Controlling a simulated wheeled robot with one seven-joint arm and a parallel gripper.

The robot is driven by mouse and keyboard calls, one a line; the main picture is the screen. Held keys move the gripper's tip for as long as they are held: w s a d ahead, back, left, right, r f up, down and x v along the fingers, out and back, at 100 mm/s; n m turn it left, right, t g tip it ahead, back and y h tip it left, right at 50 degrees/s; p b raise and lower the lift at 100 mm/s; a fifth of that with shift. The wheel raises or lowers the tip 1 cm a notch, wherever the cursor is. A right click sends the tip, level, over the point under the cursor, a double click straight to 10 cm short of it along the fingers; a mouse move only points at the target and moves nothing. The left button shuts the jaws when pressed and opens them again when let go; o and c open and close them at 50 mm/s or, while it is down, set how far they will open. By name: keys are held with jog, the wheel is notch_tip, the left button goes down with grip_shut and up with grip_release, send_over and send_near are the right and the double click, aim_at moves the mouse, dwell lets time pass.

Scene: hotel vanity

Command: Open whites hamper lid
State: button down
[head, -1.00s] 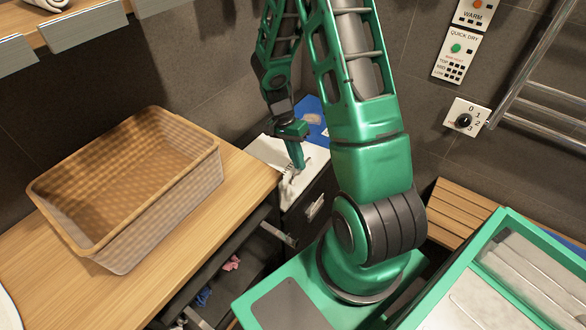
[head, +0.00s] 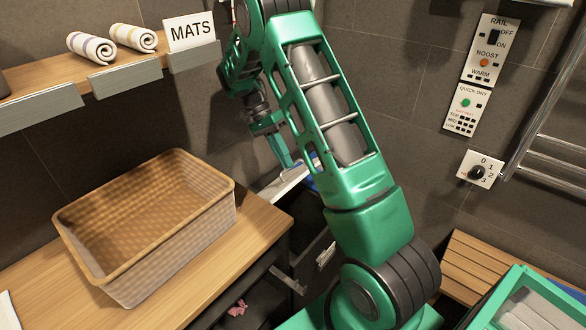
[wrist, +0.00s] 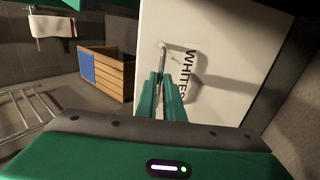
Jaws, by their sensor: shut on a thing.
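The whites hamper's white lid (head: 283,184) shows as a narrow pale strip beyond the wooden counter in the head view. It is raised, with a dark gap below it. In the wrist view the lid (wrist: 215,35) fills the upper middle, with the word WHITES and a metal handle (wrist: 182,48). My gripper (wrist: 166,80) is shut on the handle. In the head view my gripper (head: 287,158) is at the lid, partly behind my arm. The hamper's dark front (head: 313,235) is partly hidden by the counter and my arm.
An empty woven basket (head: 150,220) stands on the counter (head: 265,228) left of the hamper. A shelf with rolled towels (head: 92,47) and a MATS sign (head: 190,31) is above. A slatted wooden bench (head: 465,262) and a towel rail (head: 545,110) are at the right.

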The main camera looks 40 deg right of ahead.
jog(key=shift+w+a+f, duration=0.1)
jog(key=shift+w+a, duration=0.2)
jog(key=shift+w, duration=0.2)
jog(key=shift+w+a+f, duration=0.1)
jog(key=shift+w+a, duration=0.15)
jog(key=shift+w, duration=0.2)
jog(key=c, duration=1.9)
grip_release()
jog(key=shift+w+f, duration=0.15)
jog(key=o, duration=0.3)
jog(key=shift+w+f, duration=0.45)
jog(key=shift+w, duration=0.1)
jog(key=shift+s+d+r, duration=0.15)
jog(key=shift+s+r, duration=0.2)
jog(key=shift+r, duration=0.05)
jog(key=c, duration=0.3)
jog(key=shift+s+r, duration=0.1)
jog(key=shift+s, duration=0.05)
jog(key=shift+s+d+r, duration=0.1)
jog(key=shift+d, duration=0.05)
